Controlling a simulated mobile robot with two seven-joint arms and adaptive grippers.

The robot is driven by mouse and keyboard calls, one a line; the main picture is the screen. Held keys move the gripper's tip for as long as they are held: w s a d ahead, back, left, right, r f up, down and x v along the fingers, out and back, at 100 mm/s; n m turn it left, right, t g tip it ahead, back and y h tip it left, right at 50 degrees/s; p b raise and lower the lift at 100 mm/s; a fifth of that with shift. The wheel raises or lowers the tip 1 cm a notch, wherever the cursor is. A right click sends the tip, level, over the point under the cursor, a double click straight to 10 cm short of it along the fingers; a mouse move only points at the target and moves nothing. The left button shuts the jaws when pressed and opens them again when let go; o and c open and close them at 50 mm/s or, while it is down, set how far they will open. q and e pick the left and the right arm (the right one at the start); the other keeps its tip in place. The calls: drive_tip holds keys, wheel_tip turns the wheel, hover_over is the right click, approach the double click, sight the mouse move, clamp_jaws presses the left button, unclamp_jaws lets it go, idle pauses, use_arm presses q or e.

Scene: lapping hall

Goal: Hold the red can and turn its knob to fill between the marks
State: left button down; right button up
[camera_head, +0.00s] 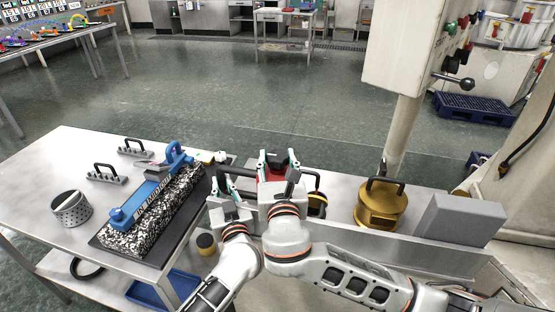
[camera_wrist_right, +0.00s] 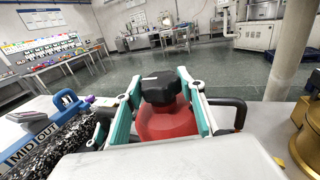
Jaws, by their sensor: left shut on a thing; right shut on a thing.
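The red can (camera_head: 271,175) stands near the back edge of the metal bench and is mostly hidden by my right gripper. The right wrist view shows its rounded red body (camera_wrist_right: 166,124) with a black faceted knob (camera_wrist_right: 160,87) on top. My right gripper (camera_head: 279,160) is shut on the knob, its teal fingers on either side. My left gripper (camera_head: 228,180) is just left of the can and shut; its contact with the can is hidden. The can's marks and fill level are not visible.
On the left table (camera_head: 55,160) are a speckled block (camera_head: 150,225) with a blue tool (camera_head: 150,195), a perforated metal pot (camera_head: 71,209) and two black-handled pieces. To the right are a brass handled pot (camera_head: 381,207) and a grey block (camera_head: 460,219). A pale post rises behind.

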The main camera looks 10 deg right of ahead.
drive_tip(key=shift+m+h, duration=0.5)
drive_tip(key=shift+h, duration=0.3)
drive_tip(key=o, duration=1.1)
drive_tip(key=s, duration=0.4)
drive_tip(key=s+a, duration=0.1)
drive_tip(key=s, duration=0.7)
drive_tip(key=shift+a, duration=0.25)
